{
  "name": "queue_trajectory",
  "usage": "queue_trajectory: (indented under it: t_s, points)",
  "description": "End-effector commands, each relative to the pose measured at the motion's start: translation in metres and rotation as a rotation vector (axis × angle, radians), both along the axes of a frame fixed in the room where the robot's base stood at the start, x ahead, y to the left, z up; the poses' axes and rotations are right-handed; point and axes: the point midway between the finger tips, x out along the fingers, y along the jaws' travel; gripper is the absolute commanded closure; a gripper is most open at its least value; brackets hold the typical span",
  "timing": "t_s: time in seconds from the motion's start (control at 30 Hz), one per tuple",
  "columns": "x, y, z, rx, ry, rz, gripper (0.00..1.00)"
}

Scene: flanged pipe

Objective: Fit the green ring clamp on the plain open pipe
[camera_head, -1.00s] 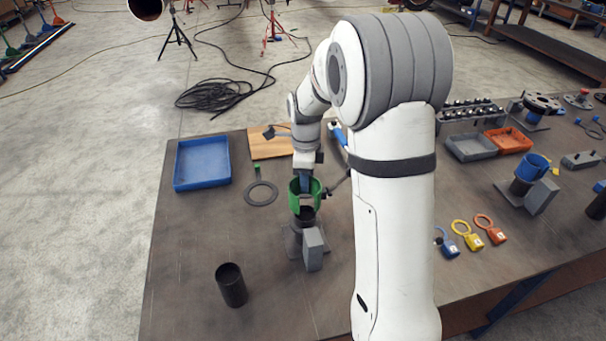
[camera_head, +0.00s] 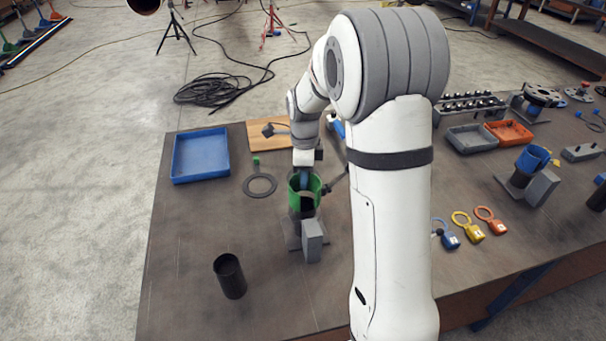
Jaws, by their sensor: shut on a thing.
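The green ring clamp (camera_head: 293,197) is upright in my gripper (camera_head: 304,180), which is shut on it from above. The clamp is at the top of the short dark pipe (camera_head: 307,214) in a grey stand. A curved edge shows inside the clamp's open front, but I cannot tell whether the clamp surrounds the pipe or only rests above it. My gripper's fingertips are partly hidden by the clamp. The stand's grey block (camera_head: 312,241) is in front of the pipe.
A loose black tube (camera_head: 230,276) stands at the front left. A flat dark ring (camera_head: 248,190) and a blue tray (camera_head: 201,142) lie behind it. A blue clamp (camera_head: 532,158) sits on another stand at the right. Padlock-like tags (camera_head: 472,230) lie right of my arm.

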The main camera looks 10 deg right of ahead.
Motion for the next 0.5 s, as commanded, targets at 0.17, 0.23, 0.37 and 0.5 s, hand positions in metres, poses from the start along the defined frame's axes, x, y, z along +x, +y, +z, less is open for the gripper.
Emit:
queue_trajectory:
  t_s: [0.17,0.23,0.37,0.5]
  points:
    - [0.0004,-0.0003,0.0009,0.000,-0.001,-0.001,1.00]
    - [0.0004,-0.0004,0.0008,0.000,-0.001,-0.001,1.00]
    - [0.0004,-0.0005,-0.0010,0.000,-0.001,-0.001,1.00]
    - [0.0002,-0.0007,-0.0076,0.000,-0.001,-0.002,1.00]
